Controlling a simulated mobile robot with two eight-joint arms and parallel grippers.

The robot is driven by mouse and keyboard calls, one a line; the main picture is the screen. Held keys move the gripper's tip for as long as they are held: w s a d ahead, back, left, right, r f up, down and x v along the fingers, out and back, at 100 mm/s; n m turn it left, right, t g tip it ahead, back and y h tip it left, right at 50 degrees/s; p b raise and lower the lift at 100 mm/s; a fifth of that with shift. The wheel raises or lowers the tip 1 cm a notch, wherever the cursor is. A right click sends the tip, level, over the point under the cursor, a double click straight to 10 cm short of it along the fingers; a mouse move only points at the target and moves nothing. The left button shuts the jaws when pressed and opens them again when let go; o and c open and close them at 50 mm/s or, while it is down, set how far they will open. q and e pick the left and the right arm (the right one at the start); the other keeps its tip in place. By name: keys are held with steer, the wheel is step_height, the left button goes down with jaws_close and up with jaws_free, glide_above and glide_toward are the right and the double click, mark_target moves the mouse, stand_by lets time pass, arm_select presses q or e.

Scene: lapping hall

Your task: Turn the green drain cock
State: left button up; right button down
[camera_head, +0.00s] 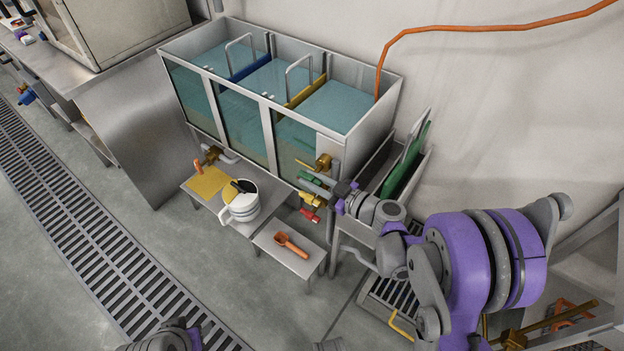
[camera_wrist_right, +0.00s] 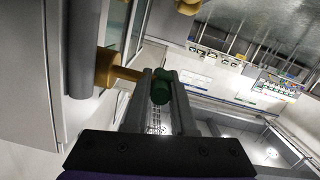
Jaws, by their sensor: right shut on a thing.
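The green drain cock shows in the right wrist view as a green handle (camera_wrist_right: 160,88) on a brass stem (camera_wrist_right: 112,70) that comes out of a grey vertical pipe. My right gripper (camera_wrist_right: 162,100) has its two fingers closed on either side of the green handle. In the head view, my right gripper (camera_head: 310,180) reaches in from the right to the cocks at the tank's front right corner. My left gripper does not show.
A steel tank (camera_head: 268,110) with several water-filled bays stands behind the cocks. A low bench (camera_head: 290,256) holds an orange scoop (camera_head: 290,244); a white jug (camera_head: 240,205) stands beside it. A narrow trough with green plates (camera_head: 405,165) is right of the tank. A floor grate (camera_head: 90,235) runs at left.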

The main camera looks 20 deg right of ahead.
steer(key=c, duration=0.8)
jaws_free()
steer(key=shift+o, duration=0.2)
steer(key=v, duration=1)
steer(key=shift+s+d+p, duration=0.25)
steer(key=shift+s+p, duration=0.05)
steer(key=shift+p, duration=0.1)
